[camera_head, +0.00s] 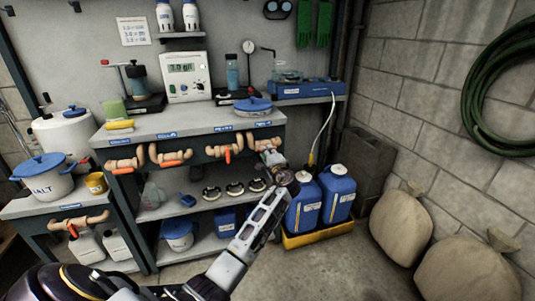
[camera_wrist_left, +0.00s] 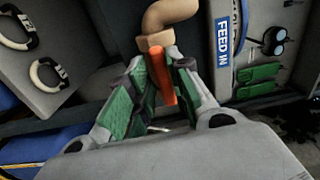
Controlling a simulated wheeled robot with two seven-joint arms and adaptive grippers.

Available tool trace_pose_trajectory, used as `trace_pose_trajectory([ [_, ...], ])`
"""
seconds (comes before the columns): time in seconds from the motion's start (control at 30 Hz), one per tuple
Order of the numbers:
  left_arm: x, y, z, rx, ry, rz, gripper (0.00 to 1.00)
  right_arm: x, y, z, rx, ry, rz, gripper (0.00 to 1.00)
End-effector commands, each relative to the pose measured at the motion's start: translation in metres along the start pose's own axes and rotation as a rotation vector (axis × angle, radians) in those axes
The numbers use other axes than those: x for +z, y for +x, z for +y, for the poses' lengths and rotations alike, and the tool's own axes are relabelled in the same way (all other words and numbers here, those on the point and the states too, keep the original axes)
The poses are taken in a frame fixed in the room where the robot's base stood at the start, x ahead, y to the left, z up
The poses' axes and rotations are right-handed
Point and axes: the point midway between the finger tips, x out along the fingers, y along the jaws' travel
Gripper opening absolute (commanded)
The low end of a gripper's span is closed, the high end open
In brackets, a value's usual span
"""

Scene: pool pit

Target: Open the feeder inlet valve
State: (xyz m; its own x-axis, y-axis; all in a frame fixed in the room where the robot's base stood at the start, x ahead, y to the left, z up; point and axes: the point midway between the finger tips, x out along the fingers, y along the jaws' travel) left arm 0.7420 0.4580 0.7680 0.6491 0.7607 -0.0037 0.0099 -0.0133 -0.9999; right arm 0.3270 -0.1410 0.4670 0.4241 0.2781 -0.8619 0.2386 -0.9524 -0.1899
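The feeder inlet valve is an orange lever handle (camera_wrist_left: 161,76) on a tan pipe (camera_wrist_left: 168,14), beside a blue "FEED IN" label (camera_wrist_left: 222,40) in the left wrist view. In the head view its pipe (camera_head: 254,144) is at the right end of the bench front, largely hidden by my gripper. My left gripper (camera_head: 270,152) reaches up to it from below. In the wrist view, its green-padded fingers (camera_wrist_left: 160,62) converge on both sides of the orange handle and appear closed on it. The handle points toward the wrist camera. My right gripper is not in view.
Other orange-handled valves (camera_head: 170,156) line the bench front to the left. Dark ring-shaped items (camera_head: 234,188) lie on the shelf below. Blue jugs (camera_head: 338,190) stand in a yellow tray (camera_head: 318,236) right of my arm. Sacks (camera_head: 400,222) lie farther right. The floor in front is clear.

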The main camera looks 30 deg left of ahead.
Motion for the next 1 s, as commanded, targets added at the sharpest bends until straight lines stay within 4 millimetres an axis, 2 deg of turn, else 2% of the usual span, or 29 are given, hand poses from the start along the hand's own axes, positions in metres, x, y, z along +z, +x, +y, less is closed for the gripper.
trace_pose_trajectory([
  [0.1,0.000,0.000,-0.001,-0.001,0.001,0.000,0.36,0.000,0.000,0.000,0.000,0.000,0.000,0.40],
  [0.57,0.000,-0.004,-0.002,-0.003,0.002,0.001,0.36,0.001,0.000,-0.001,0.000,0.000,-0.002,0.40],
  [0.77,0.000,-0.018,-0.001,-0.002,0.001,0.001,0.36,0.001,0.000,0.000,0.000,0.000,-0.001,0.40],
  [1.0,0.000,-0.048,0.000,-0.002,0.001,0.001,0.36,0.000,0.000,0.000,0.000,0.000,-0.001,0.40],
])
